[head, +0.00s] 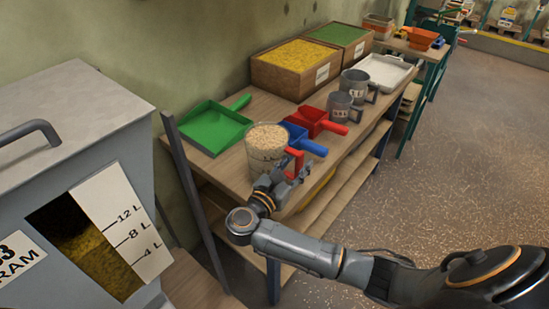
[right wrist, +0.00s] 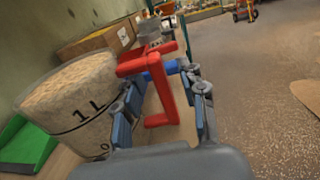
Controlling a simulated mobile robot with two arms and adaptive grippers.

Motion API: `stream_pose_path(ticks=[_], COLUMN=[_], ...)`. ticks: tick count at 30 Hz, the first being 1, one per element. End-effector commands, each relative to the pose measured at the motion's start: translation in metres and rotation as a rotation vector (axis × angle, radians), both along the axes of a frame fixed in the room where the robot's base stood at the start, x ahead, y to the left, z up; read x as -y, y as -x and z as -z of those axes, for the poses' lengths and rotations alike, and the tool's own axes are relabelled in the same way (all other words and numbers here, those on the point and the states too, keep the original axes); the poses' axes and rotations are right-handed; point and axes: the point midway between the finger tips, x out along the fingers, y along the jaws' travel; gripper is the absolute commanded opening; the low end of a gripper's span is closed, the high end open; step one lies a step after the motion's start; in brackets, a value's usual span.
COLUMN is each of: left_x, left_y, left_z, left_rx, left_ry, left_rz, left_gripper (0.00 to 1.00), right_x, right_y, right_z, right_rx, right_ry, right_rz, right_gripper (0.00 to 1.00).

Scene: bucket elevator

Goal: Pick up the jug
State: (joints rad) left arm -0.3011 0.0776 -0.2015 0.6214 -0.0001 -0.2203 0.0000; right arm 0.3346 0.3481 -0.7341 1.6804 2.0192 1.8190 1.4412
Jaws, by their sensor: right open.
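The jug (head: 265,141) is a clear 1 L container filled with pale grain, with a red handle (head: 294,164) on its right side. It stands upright near the front edge of the wooden table. In the right wrist view the jug (right wrist: 68,108) fills the left side, and its red handle (right wrist: 161,82) shows between the fingers. My right gripper (right wrist: 168,98) is open, with one finger on each side of the handle. In the head view my right gripper (head: 288,176) is beside the jug, partly covering its lower handle side. I cannot tell whether the fingers touch it. My left gripper is not in view.
A green scoop (head: 215,127), a blue scoop (head: 301,141) and a red scoop (head: 317,123) lie around the jug. Grey measuring cups (head: 341,110), grain boxes (head: 297,75) and a white tray (head: 387,73) stand farther back. A grey hopper (head: 75,150) is at left. The floor at right is clear.

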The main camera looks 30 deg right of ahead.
Motion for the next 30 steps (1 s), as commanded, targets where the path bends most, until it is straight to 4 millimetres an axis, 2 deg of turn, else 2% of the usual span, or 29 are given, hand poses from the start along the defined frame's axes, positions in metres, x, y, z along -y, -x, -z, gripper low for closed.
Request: stream_pose_path(ticks=[8,14,30], left_x=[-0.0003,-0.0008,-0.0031], left_y=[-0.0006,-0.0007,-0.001], left_z=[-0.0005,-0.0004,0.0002], left_rx=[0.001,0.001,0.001], left_ry=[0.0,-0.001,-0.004], left_rz=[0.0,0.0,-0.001], left_gripper=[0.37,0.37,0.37], right_x=[0.0024,0.0024,0.0025], right_y=[-0.0016,-0.0015,-0.0022], right_z=[0.001,0.0009,-0.0044], right_rx=[-0.001,0.0,0.011], right_ry=[-0.002,-0.001,-0.001], right_rz=[-0.001,-0.001,0.0], right_gripper=[0.41,0.0,0.0])
